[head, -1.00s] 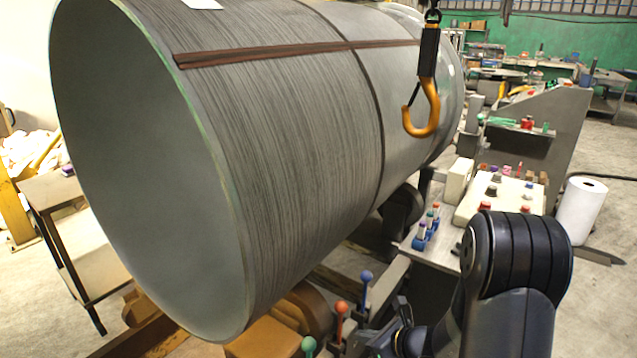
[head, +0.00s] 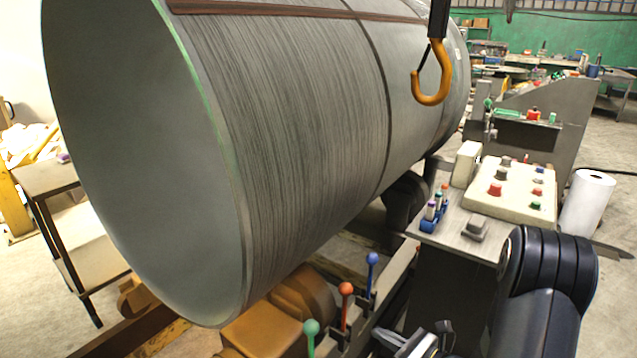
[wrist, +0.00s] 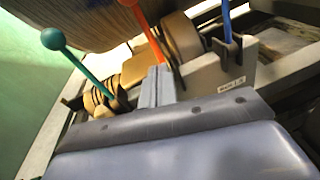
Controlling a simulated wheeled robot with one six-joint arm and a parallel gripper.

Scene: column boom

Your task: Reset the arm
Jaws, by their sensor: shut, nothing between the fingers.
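My arm (head: 549,290) stands at the lower right of the head view. My gripper (wrist: 158,84) shows in the wrist view as two grey fingers pressed together, with nothing between them. In that view the fingers overlap the lower part of the orange-red lever (wrist: 147,32); I cannot tell if they touch it. The green lever (wrist: 54,39) is to their left and the blue lever (wrist: 226,18) to their right. In the head view the green knob (head: 311,327), red knob (head: 346,289) and blue knob (head: 372,259) stand in a row, all upright.
A huge grey drum (head: 290,130) fills the left and middle. A yellow hook (head: 432,88) hangs before it. A control box (head: 512,190), marker holder (head: 434,212) and paper roll (head: 588,203) stand at the right. A side table (head: 50,180) is at far left.

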